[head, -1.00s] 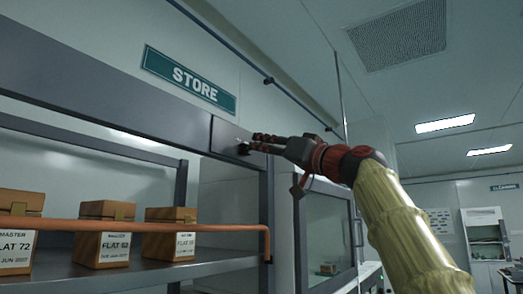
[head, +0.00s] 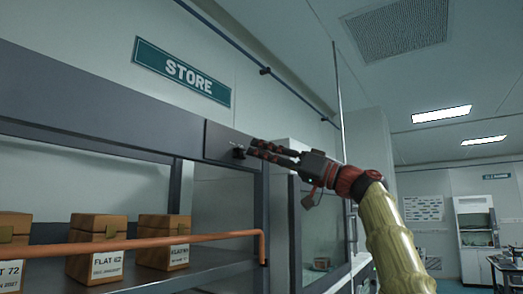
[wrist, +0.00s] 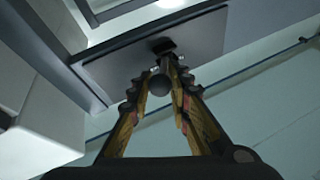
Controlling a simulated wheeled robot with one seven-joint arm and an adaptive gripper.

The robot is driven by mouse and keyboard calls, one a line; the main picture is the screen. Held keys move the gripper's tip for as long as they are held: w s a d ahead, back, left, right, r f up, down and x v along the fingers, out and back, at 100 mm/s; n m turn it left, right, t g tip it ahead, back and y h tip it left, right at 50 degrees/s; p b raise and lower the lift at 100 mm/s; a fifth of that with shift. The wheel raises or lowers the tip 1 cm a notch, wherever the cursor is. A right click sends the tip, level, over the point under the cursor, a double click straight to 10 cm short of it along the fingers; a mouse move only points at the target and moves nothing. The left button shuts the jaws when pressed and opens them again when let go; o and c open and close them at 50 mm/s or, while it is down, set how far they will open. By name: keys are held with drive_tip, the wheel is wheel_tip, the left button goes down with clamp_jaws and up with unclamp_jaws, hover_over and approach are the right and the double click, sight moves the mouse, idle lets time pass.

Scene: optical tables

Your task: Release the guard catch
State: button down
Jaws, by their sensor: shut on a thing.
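The guard catch is a small dark fitting with a round knob (head: 238,153) on a grey plate (head: 218,142) at the right end of the shelf's top beam. In the wrist view the knob (wrist: 158,84) shows between my fingers, with a dark block (wrist: 163,45) behind it on the plate. My gripper (head: 251,149) reaches in from the right, fingertips at the catch. In the wrist view my gripper (wrist: 168,66) has its fingers closed in around the catch. The exact contact is partly hidden by the fingertips.
An orange bar (head: 170,244) runs level across the shelf front, bent down at its right end. Wooden boxes (head: 97,235) stand on the shelf behind it. A glass-fronted cabinet (head: 322,235) stands right of the shelf, below my arm. A STORE sign (head: 182,71) hangs above.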

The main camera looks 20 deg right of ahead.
drive_tip(key=c, duration=1.6)
unclamp_jaws()
drive_tip(key=shift+c, duration=0.2)
drive_tip(key=shift+d, duration=0.1)
drive_tip(key=v, duration=1.2)
